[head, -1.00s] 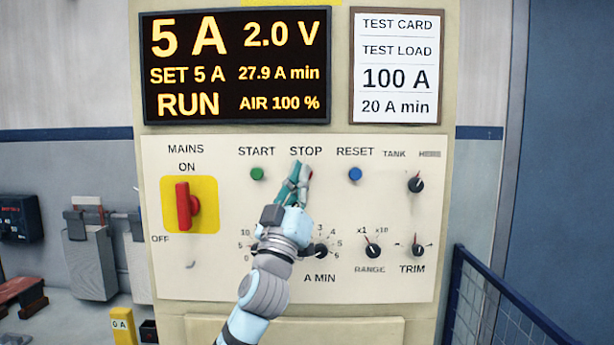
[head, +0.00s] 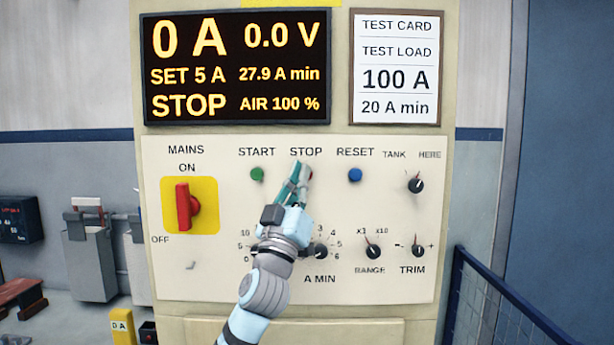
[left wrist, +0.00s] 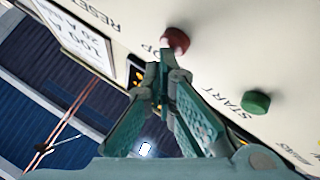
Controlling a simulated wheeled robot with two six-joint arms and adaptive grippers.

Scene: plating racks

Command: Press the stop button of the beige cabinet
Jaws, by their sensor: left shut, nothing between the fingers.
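The beige cabinet (head: 447,200) fills the middle of the head view, with a white control panel. Its red stop button (head: 310,174) sits under the STOP label, partly hidden by my left gripper (head: 303,168). The left wrist view shows the red button (left wrist: 175,40) just beyond the shut fingertips (left wrist: 165,62); I cannot tell whether they touch it. The left gripper is empty. The display (head: 236,66) reads 0 A, 0.0 V, SET 5 A and STOP. My right gripper is not in view.
The green start button (head: 257,174) is left of the stop button and the blue reset button (head: 355,175) is right. The red mains switch (head: 186,206) stands at ON. Several knobs lie below. A blue railing (head: 490,300) is at the lower right.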

